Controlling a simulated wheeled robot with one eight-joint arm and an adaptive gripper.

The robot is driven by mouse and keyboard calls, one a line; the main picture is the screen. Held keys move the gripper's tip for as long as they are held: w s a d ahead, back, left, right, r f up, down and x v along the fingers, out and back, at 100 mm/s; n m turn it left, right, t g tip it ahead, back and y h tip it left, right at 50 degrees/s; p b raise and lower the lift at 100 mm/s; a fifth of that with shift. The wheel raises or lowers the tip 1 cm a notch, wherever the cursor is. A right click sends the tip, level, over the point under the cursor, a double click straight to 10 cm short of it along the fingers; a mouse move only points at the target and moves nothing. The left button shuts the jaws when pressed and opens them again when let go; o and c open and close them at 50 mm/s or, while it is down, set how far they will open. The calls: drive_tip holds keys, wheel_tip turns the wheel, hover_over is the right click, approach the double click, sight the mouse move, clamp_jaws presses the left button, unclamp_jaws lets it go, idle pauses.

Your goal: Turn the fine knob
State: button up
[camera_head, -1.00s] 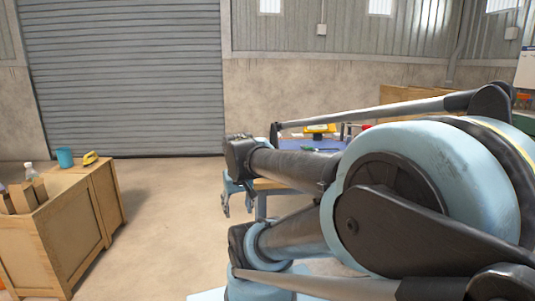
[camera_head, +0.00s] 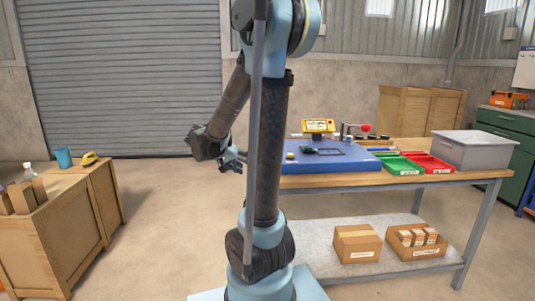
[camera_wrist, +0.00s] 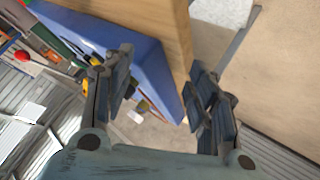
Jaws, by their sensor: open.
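A yellow instrument with a display (camera_head: 318,127) stands at the back of the blue mat (camera_head: 300,165) on the workbench. I cannot make out the fine knob. A part with a red ball (camera_head: 365,128) stands right of the instrument. My gripper (camera_head: 236,160) is left of the bench, apart from the things on it, and partly behind my arm. In the wrist view my gripper (camera_wrist: 160,70) is open, with nothing between its fingers. The blue mat edge (camera_wrist: 160,85) shows beyond the fingers, tilted in the picture.
Green (camera_head: 400,165) and red (camera_head: 434,163) trays and a grey bin (camera_head: 474,150) sit on the bench's right. Cardboard boxes (camera_head: 357,244) are on the lower shelf. A wooden cabinet (camera_head: 60,225) stands at left. The floor between it and my arm is clear.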

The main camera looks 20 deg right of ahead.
drive_tip(key=w+a+r+m+g+h, duration=0.15)
drive_tip(key=w+a+m+h, duration=0.25)
drive_tip(key=m+h, duration=0.45)
drive_tip(key=shift+m+y, duration=0.25)
drive_tip(key=shift+m, duration=0.1)
drive_tip(key=d, duration=0.5)
drive_tip(key=w+d, duration=0.1)
drive_tip(key=d, duration=0.5)
drive_tip(key=w+d, duration=0.1)
drive_tip(key=d, duration=0.4)
drive_tip(key=shift+w+d+r, duration=0.2)
drive_tip(key=shift+d+r, duration=0.15)
drive_tip(key=c, duration=1.1)
